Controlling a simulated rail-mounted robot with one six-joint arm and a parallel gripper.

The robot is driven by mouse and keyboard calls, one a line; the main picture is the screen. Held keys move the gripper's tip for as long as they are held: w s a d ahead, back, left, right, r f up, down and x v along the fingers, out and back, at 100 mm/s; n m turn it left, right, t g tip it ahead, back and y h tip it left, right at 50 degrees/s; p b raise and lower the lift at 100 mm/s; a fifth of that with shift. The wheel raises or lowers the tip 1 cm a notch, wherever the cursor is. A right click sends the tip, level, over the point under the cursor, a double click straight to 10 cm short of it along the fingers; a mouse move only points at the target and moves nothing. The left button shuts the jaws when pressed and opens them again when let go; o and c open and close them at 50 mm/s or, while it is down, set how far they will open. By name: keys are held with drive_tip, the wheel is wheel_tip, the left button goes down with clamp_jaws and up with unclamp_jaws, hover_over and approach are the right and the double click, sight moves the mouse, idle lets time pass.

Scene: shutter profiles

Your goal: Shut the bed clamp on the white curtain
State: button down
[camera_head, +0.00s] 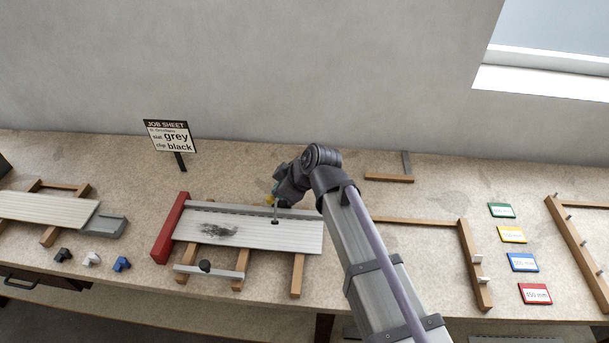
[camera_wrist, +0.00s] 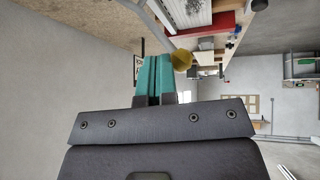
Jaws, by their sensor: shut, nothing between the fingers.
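The white curtain (camera_head: 290,238) lies flat across wooden bearers in the middle of the bench, with a dark smudge on its left half. Its edge also shows at the top of the wrist view (camera_wrist: 186,12). My gripper (camera_head: 275,203) is above the curtain's far edge, right of its middle. In the wrist view its teal fingers (camera_wrist: 154,78) are together and empty. A yellow knob (camera_wrist: 181,60) with a grey rod is beside the fingertips; I cannot tell if they touch. A bar with a black knob (camera_head: 205,266) lies along the curtain's near side. Which part is the bed clamp is unclear.
A red block (camera_head: 170,230) stands at the curtain's left end. A job sheet (camera_head: 170,137) stands behind. Black, white and blue clips (camera_head: 122,264) lie at left front. Wooden frames and coloured cards (camera_head: 522,262) are on the right. My arm hides bench right of the curtain.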

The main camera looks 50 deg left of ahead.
drive_tip(key=s+d+f+n+t+y+b, duration=0.1)
drive_tip(key=s+d+f+t+y+b, duration=0.1)
drive_tip(key=f+b, duration=0.7)
drive_tip(key=s+d+y+b, duration=0.1)
drive_tip(key=s+d+b, duration=0.1)
drive_tip(key=s, duration=0.1)
drive_tip(key=shift+s+d+f+n+t, duration=0.2)
drive_tip(key=shift+n+t, duration=0.1)
drive_tip(key=shift+t, duration=0.1)
drive_tip(key=p+v, duration=0.8)
drive_tip(key=v, duration=0.4)
drive_tip(key=shift+w+r+p, duration=0.35)
drive_tip(key=shift+w+r, duration=0.1)
drive_tip(key=shift+w, duration=0.25)
